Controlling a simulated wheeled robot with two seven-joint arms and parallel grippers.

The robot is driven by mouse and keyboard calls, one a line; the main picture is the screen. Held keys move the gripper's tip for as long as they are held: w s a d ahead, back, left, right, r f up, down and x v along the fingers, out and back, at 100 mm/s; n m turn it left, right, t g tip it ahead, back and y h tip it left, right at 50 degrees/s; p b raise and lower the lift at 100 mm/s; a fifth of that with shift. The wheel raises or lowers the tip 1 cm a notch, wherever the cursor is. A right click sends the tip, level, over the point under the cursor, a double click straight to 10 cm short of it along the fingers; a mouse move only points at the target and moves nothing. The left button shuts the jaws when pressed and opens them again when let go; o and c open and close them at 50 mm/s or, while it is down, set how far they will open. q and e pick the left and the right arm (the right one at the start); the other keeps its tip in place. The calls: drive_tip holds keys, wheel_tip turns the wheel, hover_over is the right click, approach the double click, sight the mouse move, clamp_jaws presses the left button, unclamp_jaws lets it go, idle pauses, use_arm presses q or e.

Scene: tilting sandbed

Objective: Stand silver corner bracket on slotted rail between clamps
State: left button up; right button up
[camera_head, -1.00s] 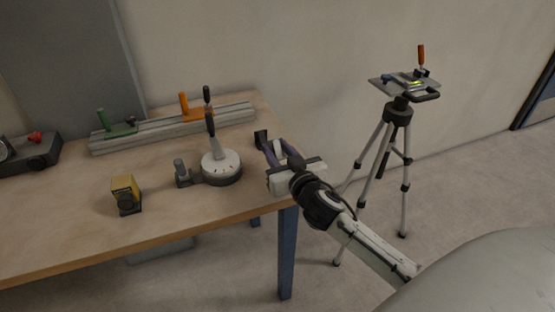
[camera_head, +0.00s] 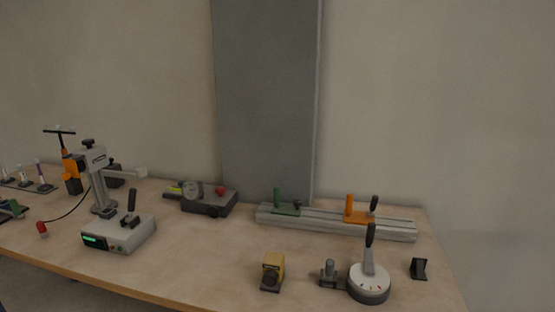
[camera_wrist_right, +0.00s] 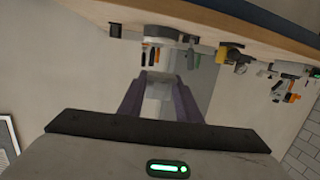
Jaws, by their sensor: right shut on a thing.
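The slotted rail (camera_head: 325,220) lies along the back right of the table. A green clamp (camera_head: 287,207) sits near its left end and an orange clamp (camera_head: 359,213) towards its right end. The rail between them looks bare. My right gripper (camera_wrist_right: 160,82) shows only in the right wrist view, with its purple-grey fingers shut on a pale grey piece (camera_wrist_right: 157,93). This looks like the silver corner bracket, but its shape is mostly hidden. It is held apart from the table, which appears upside down at the top of that view. My left gripper is not in view.
In front of the rail stand a round white dial base with a lever (camera_head: 369,283), a yellow block (camera_head: 272,270) and a small black angled piece (camera_head: 418,268). A gauge box (camera_head: 208,200) and a grey press stand (camera_head: 119,233) are farther left. Table centre is clear.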

drive_tip(key=s, duration=0.1)
drive_tip(key=s+a+r, duration=0.1)
drive_tip(key=s+r, duration=0.1)
drive_tip(key=s, duration=0.1)
drive_tip(key=shift+s+a+r, duration=0.1)
drive_tip(key=shift+a+r, duration=0.05)
drive_tip(key=shift+a, duration=0.1)
idle(0.6)
drive_tip(key=shift+m+h, duration=0.6)
drive_tip(key=shift+h, duration=0.3)
drive_tip(key=w+d+f, duration=0.1)
drive_tip(key=w+d, duration=0.1)
drive_tip(key=w, duration=0.3)
drive_tip(key=w+d+f, duration=0.1)
drive_tip(key=w+d, duration=0.2)
drive_tip(key=w, duration=0.2)
drive_tip(key=w+d+f, duration=0.1)
drive_tip(key=w+d, duration=0.2)
drive_tip(key=w, duration=0.1)
drive_tip(key=shift+w+d+f, duration=0.2)
drive_tip(key=shift+w+f, duration=0.15)
drive_tip(key=shift+w, duration=0.05)
drive_tip(key=w+d+r+m+h, duration=0.1)
drive_tip(key=w+d+r+h, duration=0.1)
drive_tip(key=w+d, duration=0.3)
drive_tip(key=shift+d+m, duration=0.3)
drive_tip(key=shift+d, duration=0.45)
drive_tip(key=shift+w, duration=0.1)
